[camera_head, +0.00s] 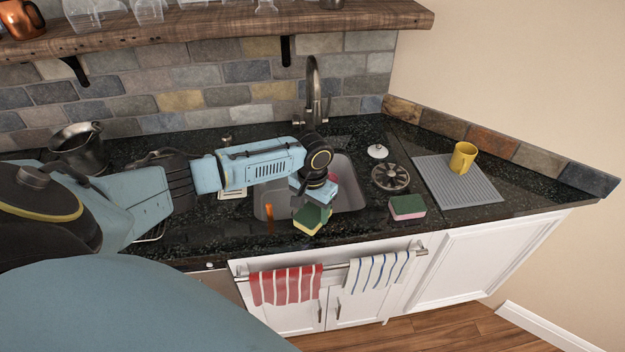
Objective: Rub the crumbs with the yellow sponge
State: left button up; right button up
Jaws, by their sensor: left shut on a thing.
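My left arm reaches in from the left over the dark counter. Its gripper (312,203) points down near the front edge of the sink and is shut on a yellow sponge with a green side (311,221). The sponge is tilted, at the sink's front edge; I cannot tell whether it touches the counter. A second sponge, pink with a green side (407,207), lies on the counter to the right of the sink. I cannot make out any crumbs. My right gripper is not in view.
The sink (350,190) is partly hidden behind my gripper. A small orange object (269,213) shows at its left. A round drain part (390,177), a grey drying mat (457,190) and a yellow mug (463,157) are at the right. The faucet (314,90) rises behind; a shelf (220,28) hangs above.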

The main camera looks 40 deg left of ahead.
pick_arm(q)
notch_tip(320, 180, up, 2)
jog(key=shift+r+p, duration=0.2)
jog(key=shift+p, duration=0.75)
jog(key=shift+r, duration=0.9)
